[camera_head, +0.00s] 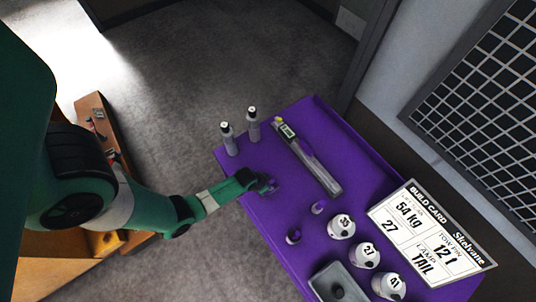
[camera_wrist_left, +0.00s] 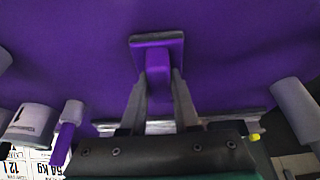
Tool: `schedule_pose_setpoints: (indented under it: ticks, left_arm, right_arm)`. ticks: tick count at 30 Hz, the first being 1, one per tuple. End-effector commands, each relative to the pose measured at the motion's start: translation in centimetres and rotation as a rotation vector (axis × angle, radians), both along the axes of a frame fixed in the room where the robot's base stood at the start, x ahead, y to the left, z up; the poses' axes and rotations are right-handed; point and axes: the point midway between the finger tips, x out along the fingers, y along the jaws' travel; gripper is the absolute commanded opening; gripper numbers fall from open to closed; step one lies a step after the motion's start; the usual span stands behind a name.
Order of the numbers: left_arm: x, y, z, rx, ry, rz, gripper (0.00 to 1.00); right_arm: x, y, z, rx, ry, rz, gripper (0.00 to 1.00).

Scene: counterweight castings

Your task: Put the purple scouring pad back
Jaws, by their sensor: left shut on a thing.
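The purple scouring pad shows in the left wrist view as a purple grip block (camera_wrist_left: 158,62) on a flat dark-edged base (camera_wrist_left: 173,42). My left gripper (camera_wrist_left: 160,82) has its two fingers shut on either side of the block. In the head view my left gripper (camera_head: 266,184) is over the left part of the purple bench top (camera_head: 240,175), with a bit of the pad (camera_head: 275,187) showing at the fingertips. The pad is at or just above the surface; I cannot tell whether it touches. My right gripper is not in view.
Two pale bottles (camera_head: 229,140) (camera_head: 253,126) stand at the far left corner. A long grey gauge (camera_head: 308,160) lies behind the gripper.

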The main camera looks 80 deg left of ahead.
Motion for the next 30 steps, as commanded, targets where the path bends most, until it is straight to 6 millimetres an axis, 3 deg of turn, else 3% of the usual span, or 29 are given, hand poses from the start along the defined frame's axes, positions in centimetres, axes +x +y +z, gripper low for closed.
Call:
schedule_pose_setpoints:
  ticks: [10, 11, 16, 25, 30]
  left_arm:
    - [0.0, 0.0, -0.6, 0.001, -0.002, 0.000, 0.00]
    - [0.0, 0.0, -0.6, 0.001, -0.002, 0.000, 0.31]
    - [0.0, 0.0, -0.4, 0.001, -0.002, 0.000, 0.59]
    - [0.0, 0.0, -0.2, 0.001, -0.002, 0.000, 0.59]
    - [-0.7, -0.3, 2.0, 0.001, -0.002, 0.000, 0.59]
  right_arm:
    - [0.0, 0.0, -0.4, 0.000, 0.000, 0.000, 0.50]
    - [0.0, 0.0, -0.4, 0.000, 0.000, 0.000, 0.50]
    - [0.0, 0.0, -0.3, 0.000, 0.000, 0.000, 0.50]
    - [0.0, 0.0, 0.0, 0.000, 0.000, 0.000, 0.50]
    - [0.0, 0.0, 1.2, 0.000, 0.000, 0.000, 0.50]
